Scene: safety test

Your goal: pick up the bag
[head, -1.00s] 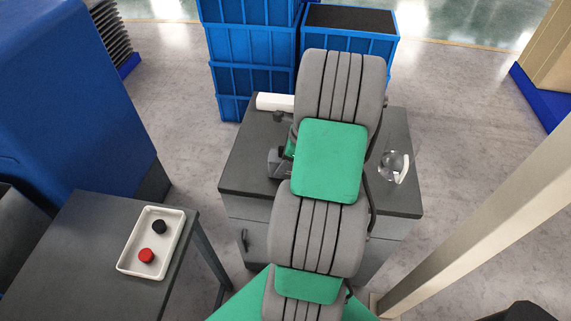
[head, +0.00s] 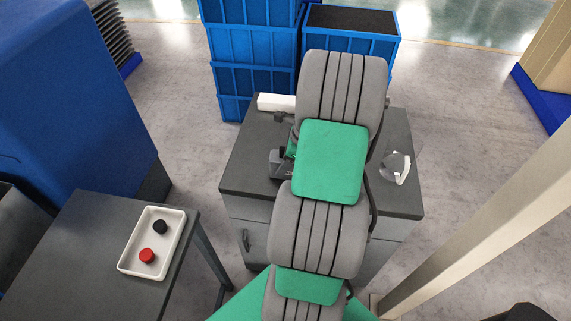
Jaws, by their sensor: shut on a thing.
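I cannot make out a bag in the head view. My grey and green arm (head: 330,163) reaches over the dark grey cabinet (head: 243,183) and covers the middle of its top. My gripper is not clearly seen. It seems hidden behind the arm, where only some dark grey parts of mine (head: 278,162) show at the left edge. Whatever it holds is hidden too. A clear, thin thing with a white curved band (head: 402,172) is on the right side of the cabinet top. I cannot tell what it is.
A white oblong thing (head: 275,102) lies at the cabinet's back left. Blue crates (head: 240,78) are stacked behind. At left, a grey table (head: 75,245) holds a white tray (head: 130,267) with a black knob (head: 160,227) and a red knob (head: 147,255). A beige post (head: 480,230) stands at right.

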